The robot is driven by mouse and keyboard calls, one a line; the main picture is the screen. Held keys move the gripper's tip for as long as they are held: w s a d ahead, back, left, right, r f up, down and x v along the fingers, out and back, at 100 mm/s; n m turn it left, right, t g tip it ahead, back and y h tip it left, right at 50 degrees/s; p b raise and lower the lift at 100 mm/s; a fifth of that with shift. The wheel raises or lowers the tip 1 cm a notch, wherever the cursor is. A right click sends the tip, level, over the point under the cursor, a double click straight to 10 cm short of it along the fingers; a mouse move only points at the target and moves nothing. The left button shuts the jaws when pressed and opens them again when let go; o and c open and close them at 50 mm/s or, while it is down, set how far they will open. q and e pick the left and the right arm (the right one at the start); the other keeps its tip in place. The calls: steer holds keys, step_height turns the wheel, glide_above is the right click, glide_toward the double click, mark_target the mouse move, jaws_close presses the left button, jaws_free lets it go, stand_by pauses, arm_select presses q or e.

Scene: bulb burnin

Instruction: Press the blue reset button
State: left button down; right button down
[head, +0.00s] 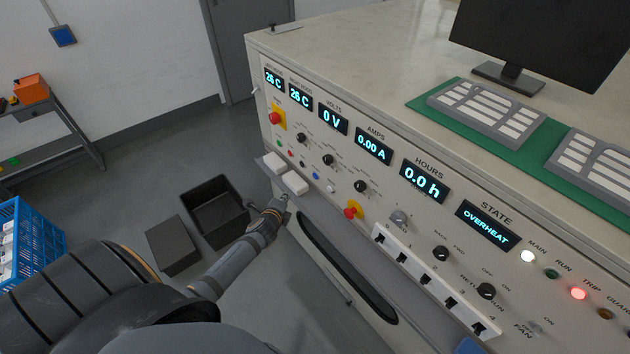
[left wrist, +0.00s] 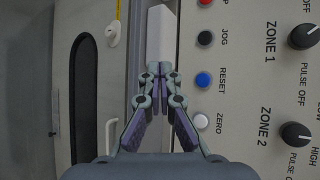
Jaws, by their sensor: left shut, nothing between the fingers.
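The blue reset button (head: 316,175) sits on the slanted front panel in a row with a red, a black and a white button. In the left wrist view the blue button (left wrist: 203,79) shows clearly, with the word RESET beside it. My left gripper (head: 283,203) is shut and empty, low in front of the panel near the white blocks. In the left wrist view its fingertips (left wrist: 159,69) are left of the blue button, over the white block. They look apart from the button; the exact gap cannot be told. My right gripper is not in view.
The black JOG button (left wrist: 205,38) and white ZERO button (left wrist: 200,121) flank the blue one. A red-yellow knob (head: 352,210) and white sockets (head: 424,281) lie to the right. The state display (head: 486,226) reads OVERHEAT; the trip lamp (head: 578,294) glows red. A black bin (head: 217,212) stands on the floor.

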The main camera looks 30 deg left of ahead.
mark_target(316, 176)
arm_select(q)
steer(key=shift+w+r+m, duration=0.2)
steer(key=shift+r+m, duration=0.1)
steer(key=shift+r, duration=0.5)
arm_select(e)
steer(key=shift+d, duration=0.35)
